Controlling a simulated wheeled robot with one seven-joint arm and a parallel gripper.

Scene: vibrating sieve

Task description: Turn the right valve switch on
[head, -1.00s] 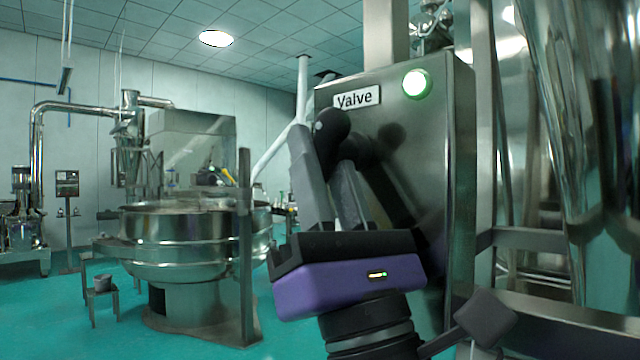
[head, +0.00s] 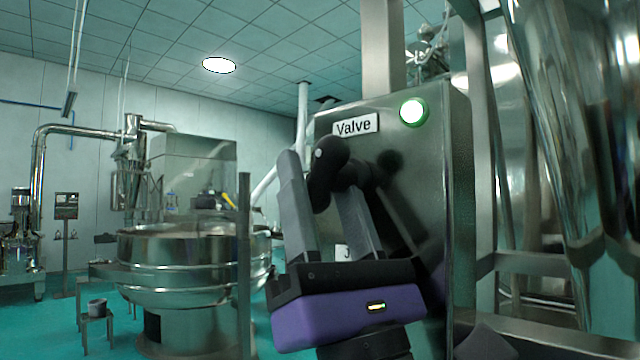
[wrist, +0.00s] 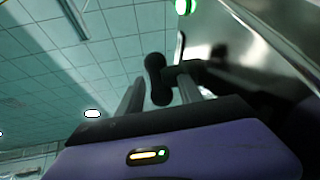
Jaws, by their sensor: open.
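The black valve switch (head: 325,172) is a bar knob on the front of a steel box under a white "Valve" sign (head: 356,125). It stands close to upright, slightly tilted. A lit green lamp (head: 413,111) is at the box's upper right. My gripper (head: 318,182) is open, with its grey fingers pointing up on either side of the knob. The wrist view also shows the knob (wrist: 157,80) between the two fingers (wrist: 160,90). I cannot tell whether either finger touches it. The right fingertip is partly hidden by the knob.
The steel control box (head: 435,190) stands right behind my gripper. Steel posts and a large shiny vessel (head: 545,120) are to its right. A round sieve machine (head: 185,262) stands at the left, with a small stool (head: 97,318) on open green floor.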

